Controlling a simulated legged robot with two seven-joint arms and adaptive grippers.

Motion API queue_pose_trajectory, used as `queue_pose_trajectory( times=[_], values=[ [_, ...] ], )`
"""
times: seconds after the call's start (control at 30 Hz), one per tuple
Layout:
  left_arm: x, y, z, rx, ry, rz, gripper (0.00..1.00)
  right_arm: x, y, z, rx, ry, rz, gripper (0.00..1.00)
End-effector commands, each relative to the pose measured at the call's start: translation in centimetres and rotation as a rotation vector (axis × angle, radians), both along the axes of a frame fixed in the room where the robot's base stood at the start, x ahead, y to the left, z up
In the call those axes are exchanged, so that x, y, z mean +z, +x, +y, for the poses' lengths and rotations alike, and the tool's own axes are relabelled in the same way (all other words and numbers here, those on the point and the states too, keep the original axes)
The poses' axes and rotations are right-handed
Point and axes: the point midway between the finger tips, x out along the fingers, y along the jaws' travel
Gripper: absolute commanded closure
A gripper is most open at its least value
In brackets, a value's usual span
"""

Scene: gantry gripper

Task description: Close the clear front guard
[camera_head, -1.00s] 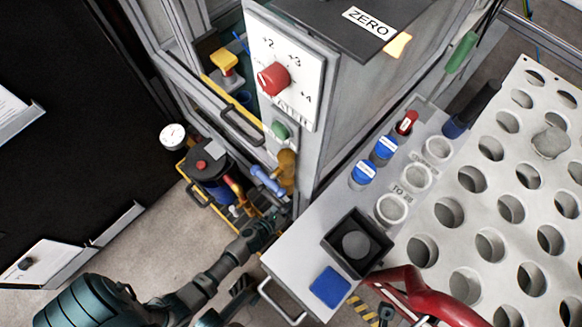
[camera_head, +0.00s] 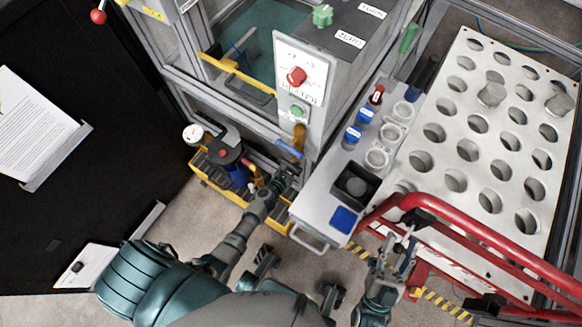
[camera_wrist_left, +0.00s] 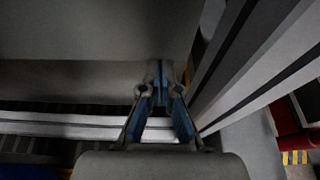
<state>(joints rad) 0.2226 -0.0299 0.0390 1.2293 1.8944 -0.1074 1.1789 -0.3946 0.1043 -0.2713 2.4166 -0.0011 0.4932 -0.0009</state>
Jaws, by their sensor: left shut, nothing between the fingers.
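A red tubular frame (camera_head: 465,236) stands at the front right, before the perforated plate. It may be the clear front guard, but I cannot make out a clear panel in it. My right gripper (camera_head: 400,243) is close beside the frame's near left end, below the black clamp on the bar. Whether it touches the bar, and how far its fingers are apart, is unclear. My left gripper (camera_head: 284,181) is low by the cabinet's front corner, near the blue lever. In the left wrist view its fingers (camera_wrist_left: 160,88) are shut with nothing between them.
A cabinet with a red knob (camera_head: 296,76) and a yellow-edged opening stands at the centre. A grey shelf (camera_head: 312,208) holds blue-capped vials, white rings and a black box (camera_head: 372,178). The perforated plate (camera_head: 480,190) fills the right.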

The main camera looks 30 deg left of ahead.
Motion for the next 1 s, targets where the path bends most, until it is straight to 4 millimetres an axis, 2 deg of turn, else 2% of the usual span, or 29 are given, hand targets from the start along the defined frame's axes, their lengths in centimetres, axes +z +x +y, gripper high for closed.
queue_pose_trajectory(
  times=[0.03,0.2,0.37,0.5,0.63,0.8,1.0],
  values=[
    [1.8,0.4,0.0,0.000,0.000,-0.011,1.00,0.1,0.8,0.2,0.002,-0.030,0.076,0.60],
    [4.2,0.4,0.0,-0.001,-0.001,-0.012,1.00,-4.1,3.2,0.4,0.005,-0.142,0.423,0.60],
    [6.3,0.4,0.0,0.000,-0.001,-0.011,1.00,-8.8,3.1,-0.2,0.005,-0.239,0.750,0.60],
    [7.7,0.3,0.0,-0.001,-0.001,-0.008,1.00,-12.7,1.3,-1.3,0.003,-0.310,1.019,0.60],
    [8.7,0.3,0.0,-0.001,-0.002,-0.007,1.00,-15.4,-1.0,-2.3,0.002,-0.360,1.224,0.60],
    [9.6,0.2,-0.1,-0.001,-0.001,-0.005,1.00,-17.4,-3.7,-3.4,0.000,-0.403,1.412,0.60],
    [9.9,0.2,-0.1,-0.001,-0.001,-0.004,1.00,-18.5,-5.6,-4.1,0.000,-0.427,1.525,0.60]
  ],
)
